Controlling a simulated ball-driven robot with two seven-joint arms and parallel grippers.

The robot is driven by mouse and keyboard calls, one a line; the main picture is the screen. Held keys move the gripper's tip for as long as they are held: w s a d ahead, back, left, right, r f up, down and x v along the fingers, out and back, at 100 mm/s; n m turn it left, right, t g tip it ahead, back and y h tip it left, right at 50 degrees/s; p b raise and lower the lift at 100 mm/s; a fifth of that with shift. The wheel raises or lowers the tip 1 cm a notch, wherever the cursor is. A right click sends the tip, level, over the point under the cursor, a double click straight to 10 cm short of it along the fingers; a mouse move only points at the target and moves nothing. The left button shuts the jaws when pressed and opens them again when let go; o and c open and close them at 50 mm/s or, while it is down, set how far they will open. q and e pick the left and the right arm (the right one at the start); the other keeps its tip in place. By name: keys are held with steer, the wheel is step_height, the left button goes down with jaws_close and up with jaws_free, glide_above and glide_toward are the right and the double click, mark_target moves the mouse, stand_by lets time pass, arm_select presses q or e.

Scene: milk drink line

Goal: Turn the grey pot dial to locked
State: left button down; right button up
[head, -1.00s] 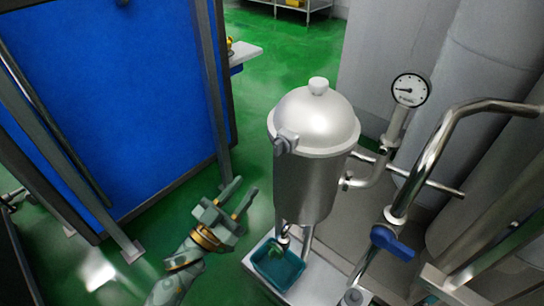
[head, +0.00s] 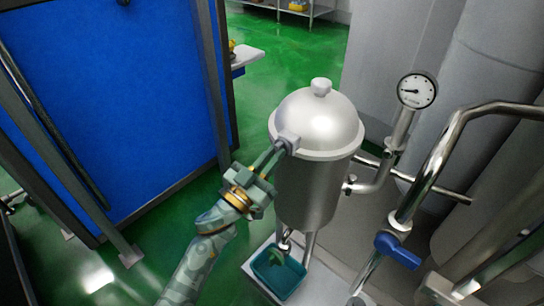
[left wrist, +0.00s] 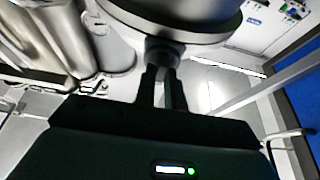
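The steel pot (head: 305,190) stands upright with a domed lid (head: 318,122). The grey pot dial (head: 288,140) sits on the pot's left side at the lid rim. My left gripper (head: 278,152) reaches up to it from the lower left, its two fingers close together with a narrow gap, their tips at the dial. In the left wrist view the fingers (left wrist: 163,72) meet the dial (left wrist: 163,50) below the pot's rim; they look shut on it, and the tips partly hide it. The dial's marking cannot be read. My right gripper is not in view.
A pressure gauge (head: 417,90) and bent steel pipes stand right of the pot. A blue valve handle (head: 398,250) is at lower right. A teal tray (head: 278,275) sits under the pot's spout. A blue panel (head: 110,90) stands at left, with green floor between.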

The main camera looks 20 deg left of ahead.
arm_select(q)
steer(key=shift+m, duration=0.4)
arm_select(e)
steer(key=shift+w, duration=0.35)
arm_select(q)
steer(key=shift+a+r+m+g+h+p, duration=0.1)
steer(key=shift+m+g+h+p, duration=0.95)
steer(key=shift+m, duration=2.55)
steer(key=shift+a+r+m+g+h+p, duration=0.1)
steer(key=shift+m+g+h+p, duration=0.4)
steer(key=shift+m+g+p, duration=2.1)
steer(key=shift+a+m+g+h+p, duration=0.2)
steer(key=shift+m+h, duration=0.55)
steer(key=shift+m, duration=3.85)
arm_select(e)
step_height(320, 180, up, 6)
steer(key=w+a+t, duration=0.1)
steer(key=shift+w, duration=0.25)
arm_select(q)
steer(key=shift+d, duration=0.15)
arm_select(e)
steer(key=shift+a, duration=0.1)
arm_select(q)
steer(key=shift+f, duration=0.1)
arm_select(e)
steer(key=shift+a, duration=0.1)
